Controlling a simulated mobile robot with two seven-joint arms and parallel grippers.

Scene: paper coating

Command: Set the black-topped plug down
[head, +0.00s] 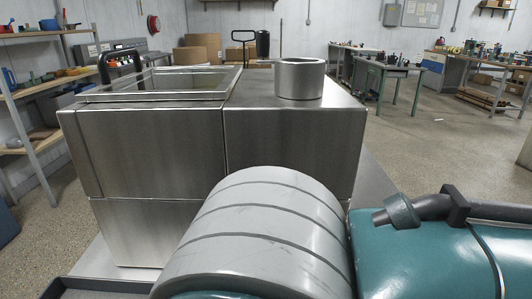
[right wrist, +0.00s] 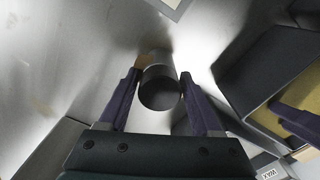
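The black-topped plug (right wrist: 160,92) shows in the right wrist view as a short dark cylinder with its round black end toward the camera. My right gripper (right wrist: 160,76) has its two purple fingers on either side of it, and their tips appear to press on its sides. A shiny steel surface lies beyond the plug. Whether the plug touches that surface is not clear. In the head view neither the plug nor my right gripper shows; my own large grey arm link covers the lower middle. My left gripper is not in view.
In the head view a steel cabinet (head: 280,135) stands ahead, with an open steel ring (head: 300,79) and a rectangular frame (head: 108,95) on top. In the right wrist view a dark-walled container (right wrist: 255,75) with a yellowish inside is at the right, near a white "WAX" label (right wrist: 271,172).

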